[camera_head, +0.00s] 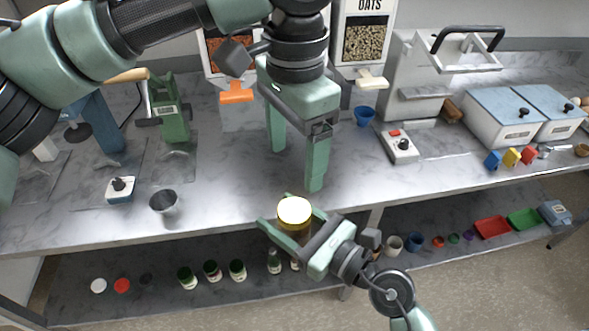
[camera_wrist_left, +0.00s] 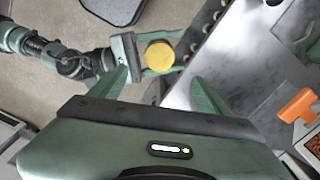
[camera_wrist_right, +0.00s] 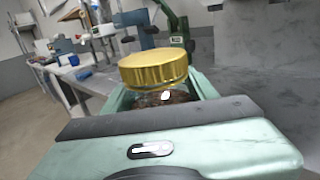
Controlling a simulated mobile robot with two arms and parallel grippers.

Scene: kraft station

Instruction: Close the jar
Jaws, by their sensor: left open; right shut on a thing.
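A jar (camera_head: 295,228) with a gold lid (camera_head: 294,210) is held just in front of the counter edge. My right gripper (camera_head: 290,230) is shut around the jar's body. In the right wrist view the lid (camera_wrist_right: 153,68) sits over the mouth of the clear jar (camera_wrist_right: 165,97), which has brown contents. I cannot tell whether the lid is screwed tight. My left gripper (camera_head: 296,168) is open and empty, pointing down above and behind the jar. In the left wrist view the round lid top (camera_wrist_left: 159,56) shows between and beyond my left fingertips (camera_wrist_left: 158,78).
The counter (camera_head: 235,215) holds a grey cup (camera_head: 164,201), a blue cup (camera_head: 364,116), a scale-like device (camera_head: 401,147) and dispensers behind. A lower shelf (camera_head: 330,275) carries loose caps (camera_head: 122,285), several small jars (camera_head: 212,271) and trays (camera_head: 491,227). The front middle of the counter is mostly clear.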

